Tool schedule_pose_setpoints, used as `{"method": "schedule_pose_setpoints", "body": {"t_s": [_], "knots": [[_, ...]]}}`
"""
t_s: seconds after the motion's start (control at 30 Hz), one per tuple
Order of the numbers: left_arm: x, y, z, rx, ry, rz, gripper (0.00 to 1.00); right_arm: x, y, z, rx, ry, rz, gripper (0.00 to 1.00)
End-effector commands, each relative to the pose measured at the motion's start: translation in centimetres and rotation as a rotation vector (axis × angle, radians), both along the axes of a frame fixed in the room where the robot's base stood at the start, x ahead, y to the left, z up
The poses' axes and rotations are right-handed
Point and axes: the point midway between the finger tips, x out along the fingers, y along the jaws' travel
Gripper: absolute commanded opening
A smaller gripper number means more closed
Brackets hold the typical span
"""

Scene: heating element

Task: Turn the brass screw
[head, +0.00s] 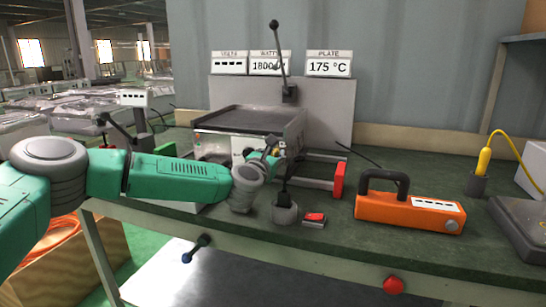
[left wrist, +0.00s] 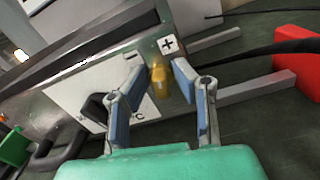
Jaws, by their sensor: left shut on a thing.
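The brass screw (left wrist: 160,84) shows in the left wrist view, on the front of the hot plate unit (head: 252,120) just below a plus label (left wrist: 168,45). My left gripper (left wrist: 158,72) has its two blue-padded fingers on either side of the screw and is shut on it. In the head view my left gripper (head: 270,152) is at the front right of the unit and hides the screw. My right gripper is not in view.
Displays above the unit include one reading 175 °C (head: 328,67). A red block (head: 339,180) on rails stands right of the gripper. An orange meter (head: 409,212) and a yellow-handled tool (head: 484,160) are further right. A small red-topped item (head: 314,218) lies near the bench edge.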

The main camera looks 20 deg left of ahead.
Motion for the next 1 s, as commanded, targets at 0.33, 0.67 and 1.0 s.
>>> {"method": "schedule_pose_setpoints", "body": {"t_s": [0.33, 0.67, 1.0], "knots": [[-0.13, -0.33, -0.65, 0.321, -0.003, -0.005, 0.00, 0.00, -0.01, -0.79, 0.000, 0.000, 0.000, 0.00], [-0.14, -0.45, -0.86, 0.635, -0.011, -0.006, 0.00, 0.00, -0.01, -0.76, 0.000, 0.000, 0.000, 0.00], [-0.17, -0.57, -1.07, 0.958, -0.021, -0.009, 0.00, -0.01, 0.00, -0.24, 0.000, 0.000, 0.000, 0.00]]}}
